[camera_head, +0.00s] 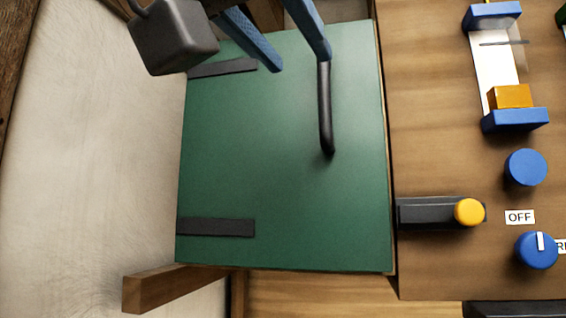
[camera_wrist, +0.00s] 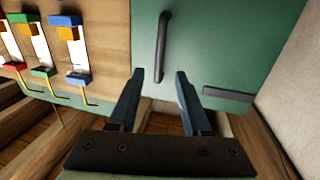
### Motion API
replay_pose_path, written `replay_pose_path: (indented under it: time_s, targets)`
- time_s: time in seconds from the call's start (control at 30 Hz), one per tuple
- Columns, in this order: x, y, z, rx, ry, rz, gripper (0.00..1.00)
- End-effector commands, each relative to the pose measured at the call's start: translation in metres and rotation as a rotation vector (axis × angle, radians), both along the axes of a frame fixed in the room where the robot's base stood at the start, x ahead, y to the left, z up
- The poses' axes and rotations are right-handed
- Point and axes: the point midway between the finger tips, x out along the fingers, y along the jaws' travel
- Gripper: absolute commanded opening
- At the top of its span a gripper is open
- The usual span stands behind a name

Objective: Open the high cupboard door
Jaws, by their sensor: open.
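The green cupboard door (camera_head: 260,150) fills the middle of the head view and looks shut. It has two dark hinge straps on its left side and a dark bar handle (camera_head: 325,110) toward its right edge. My gripper (camera_head: 303,65) is at the top of the door, with its blue fingers open and empty. Its right finger overlaps the handle's upper end in the head view. In the wrist view the handle (camera_wrist: 162,45) shows ahead, its near end between the fingertips (camera_wrist: 160,73) and closer to the left one. I cannot tell whether they touch.
Right of the door is a wooden panel (camera_head: 430,100) with a yellow-tipped dark lever (camera_head: 468,212), blue knobs (camera_head: 537,250) and a blue bracket holding an orange block (camera_head: 510,96). A pale wall (camera_head: 90,150) lies left. A wooden beam (camera_head: 165,287) juts out below the door.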

Motion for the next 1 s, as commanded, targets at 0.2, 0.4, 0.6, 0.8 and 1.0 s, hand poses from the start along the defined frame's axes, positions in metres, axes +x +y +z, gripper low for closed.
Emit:
replay_pose_path:
  time_s: [0.2, 0.4, 0.6, 0.8, 1.0]
  targets:
    - [0.043, -0.021, 0.006, -0.001, 0.004, -0.001, 0.49]
    - [0.075, -0.038, 0.004, 0.0, 0.001, -0.001, 0.49]
    - [0.092, -0.045, 0.002, 0.0, -0.001, 0.0, 0.49]
    - [0.095, -0.047, 0.001, 0.0, -0.003, 0.0, 0.49]
    - [0.095, -0.047, 0.0, 0.0, -0.003, 0.0, 0.38]
